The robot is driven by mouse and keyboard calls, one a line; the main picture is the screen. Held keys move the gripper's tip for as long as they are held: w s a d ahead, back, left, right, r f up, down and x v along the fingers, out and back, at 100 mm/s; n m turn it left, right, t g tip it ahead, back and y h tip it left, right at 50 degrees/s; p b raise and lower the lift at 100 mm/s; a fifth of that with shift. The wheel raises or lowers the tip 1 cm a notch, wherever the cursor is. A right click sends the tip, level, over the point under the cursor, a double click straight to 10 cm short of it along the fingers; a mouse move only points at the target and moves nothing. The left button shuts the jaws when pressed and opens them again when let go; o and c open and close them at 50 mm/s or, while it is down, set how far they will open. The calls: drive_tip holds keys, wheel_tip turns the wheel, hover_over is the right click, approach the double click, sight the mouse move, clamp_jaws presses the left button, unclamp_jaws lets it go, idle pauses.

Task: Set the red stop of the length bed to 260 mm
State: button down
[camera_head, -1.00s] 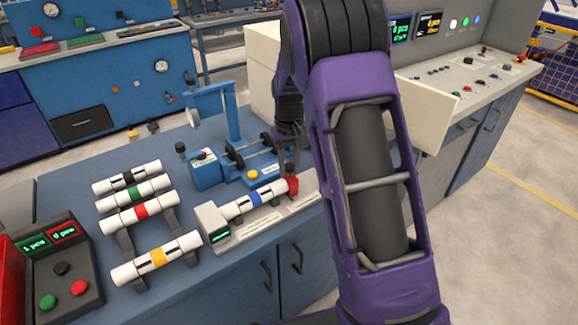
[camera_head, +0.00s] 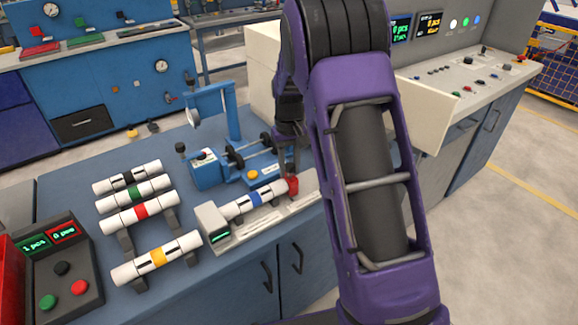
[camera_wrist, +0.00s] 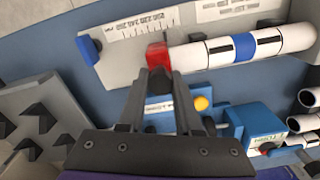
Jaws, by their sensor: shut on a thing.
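The length bed (camera_head: 264,226) is a pale grey trough on the blue bench, with a green-lit display (camera_head: 220,236) at its left end. A white pipe with a blue band (camera_head: 254,201) lies in it. The red stop (camera_head: 292,185) stands at the pipe's right end and appears to touch it; the red stop also shows in the wrist view (camera_wrist: 157,55). My gripper (camera_wrist: 156,72) is shut on the red stop, its fingertips at the stop's near side. In the head view the fingers are small and partly hidden by my arm. The display's digits are too small to read.
Pipes with black, green, red and yellow bands (camera_head: 158,257) lie on dark rests to the left. A blue fixture with rollers (camera_head: 245,160) stands just behind the bed. A button box (camera_head: 66,270) is at the front left.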

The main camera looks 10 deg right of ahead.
drive_tip(key=w+d, duration=0.1)
drive_tip(key=d, duration=0.3)
drive_tip(key=w+d+p, duration=0.1)
drive_tip(key=d, duration=0.1)
drive_tip(key=shift+w+d+r, duration=0.1)
drive_tip(key=shift+w+d, duration=0.1)
drive_tip(key=shift+w, duration=0.15)
drive_tip(key=c, duration=0.6)
unclamp_jaws()
drive_tip(key=shift+r, duration=0.2)
wheel_tip(320, 180, up, 17)
drive_tip(key=p, duration=0.1)
drive_tip(key=shift+p, duration=0.35)
